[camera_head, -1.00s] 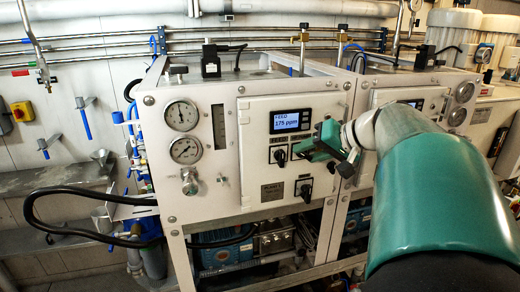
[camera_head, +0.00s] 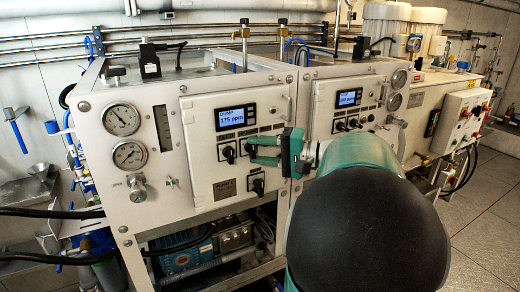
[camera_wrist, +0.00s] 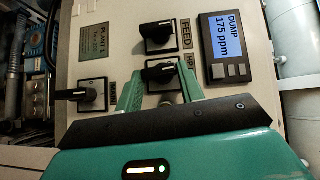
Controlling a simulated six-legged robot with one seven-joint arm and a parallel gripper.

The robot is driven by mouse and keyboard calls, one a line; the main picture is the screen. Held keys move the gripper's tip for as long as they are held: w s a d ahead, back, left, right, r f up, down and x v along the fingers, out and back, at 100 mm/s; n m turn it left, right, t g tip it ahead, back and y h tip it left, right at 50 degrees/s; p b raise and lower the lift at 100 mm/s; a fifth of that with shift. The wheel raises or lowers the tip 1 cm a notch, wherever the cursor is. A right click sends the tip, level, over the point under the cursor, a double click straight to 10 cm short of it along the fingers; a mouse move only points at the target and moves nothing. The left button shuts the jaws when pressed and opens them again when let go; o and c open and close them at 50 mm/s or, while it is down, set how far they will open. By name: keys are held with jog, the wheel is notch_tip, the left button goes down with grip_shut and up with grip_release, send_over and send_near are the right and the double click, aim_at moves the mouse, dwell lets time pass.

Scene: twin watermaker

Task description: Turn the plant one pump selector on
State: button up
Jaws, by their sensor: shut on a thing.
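The plant one panel (camera_head: 205,165) is a white door with a lit display (camera_head: 231,117) reading DUMP, 175 ppm, also clear in the wrist view (camera_wrist: 226,45). My gripper (camera_head: 251,150) has its two green fingers at the right selector of the upper pair. In the wrist view my gripper (camera_wrist: 161,88) is shut on this black selector (camera_wrist: 163,72), one finger on each side; its label is partly hidden. The selector labelled FEED (camera_wrist: 158,34) is beside it, free of the fingers. A third black selector (camera_wrist: 88,95) sits apart, near the PLANT 1 plate (camera_wrist: 94,40).
Two gauges (camera_head: 122,119) and a valve knob (camera_head: 138,194) are left of the door. A second similar panel (camera_head: 345,115) stands to the right. A box with red and green buttons (camera_head: 467,115) is farther right. Open floor (camera_head: 485,215) shows at lower right.

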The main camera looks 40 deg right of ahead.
jog(key=shift+f+m+t, duration=0.1)
jog(key=shift+m+t, duration=0.2)
jog(key=shift+t, duration=0.1)
dwell(0.3)
jog(key=o, duration=1)
jog(key=v, duration=1.3)
jog(key=shift+s+d+f, duration=0.15)
jog(key=shift+s+d, duration=0.1)
jog(key=shift+s, duration=0.05)
